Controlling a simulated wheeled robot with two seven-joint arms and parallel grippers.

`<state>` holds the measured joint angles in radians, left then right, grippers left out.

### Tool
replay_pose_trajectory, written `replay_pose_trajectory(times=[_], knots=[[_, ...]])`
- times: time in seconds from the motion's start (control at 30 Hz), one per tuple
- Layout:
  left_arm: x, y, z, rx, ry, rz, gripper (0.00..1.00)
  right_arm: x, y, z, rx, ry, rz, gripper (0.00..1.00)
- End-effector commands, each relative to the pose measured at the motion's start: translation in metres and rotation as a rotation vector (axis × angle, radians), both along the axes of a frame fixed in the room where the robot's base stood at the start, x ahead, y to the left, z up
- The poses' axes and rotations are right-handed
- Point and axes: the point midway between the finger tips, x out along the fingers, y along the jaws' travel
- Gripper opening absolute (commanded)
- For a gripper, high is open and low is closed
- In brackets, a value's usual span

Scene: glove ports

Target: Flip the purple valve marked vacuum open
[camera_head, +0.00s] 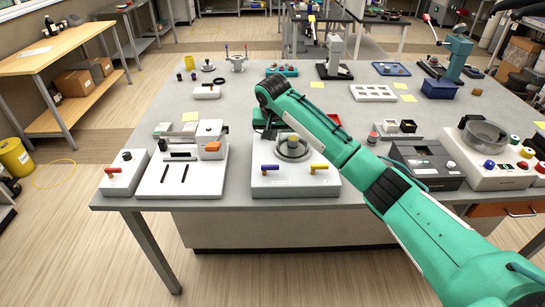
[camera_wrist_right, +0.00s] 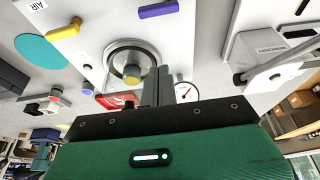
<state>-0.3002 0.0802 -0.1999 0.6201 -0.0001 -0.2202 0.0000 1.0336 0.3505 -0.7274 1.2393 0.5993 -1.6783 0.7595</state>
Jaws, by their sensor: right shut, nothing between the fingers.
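The purple valve (camera_head: 270,167) is a small lever lying sideways on the front left of a white panel box (camera_head: 295,188). In the right wrist view the purple lever (camera_wrist_right: 158,10) is at the top edge, and its label is not readable. A yellow lever (camera_head: 319,168) sits on the panel's front right; an AIR label shows near it in the wrist view. My right gripper (camera_head: 268,134) points down over the panel's back left, behind the purple lever and apart from it. Its fingers (camera_wrist_right: 161,75) are together and empty. My left gripper is out of view.
A round port (camera_head: 293,148) with a yellowish knob is in the panel's middle, and a gauge (camera_wrist_right: 183,91) is beside my fingers. A white fixture (camera_head: 185,170) stands left of the panel, a dark grey box (camera_head: 428,165) right.

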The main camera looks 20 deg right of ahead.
Motion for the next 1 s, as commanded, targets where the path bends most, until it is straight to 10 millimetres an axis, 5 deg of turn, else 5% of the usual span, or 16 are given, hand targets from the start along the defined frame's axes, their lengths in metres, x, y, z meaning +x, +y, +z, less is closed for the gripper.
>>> replay_pose_trajectory(times=[0.17,0.7,1.0], knots=[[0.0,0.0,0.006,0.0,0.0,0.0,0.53,0.004,-0.001,-0.012,-0.001,0.003,0.0,0.0],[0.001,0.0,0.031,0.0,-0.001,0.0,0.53,0.032,-0.009,-0.095,0.0,0.003,0.001,0.0],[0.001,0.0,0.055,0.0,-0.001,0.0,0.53,0.002,-0.001,-0.091,-0.001,0.0,0.002,0.0]])
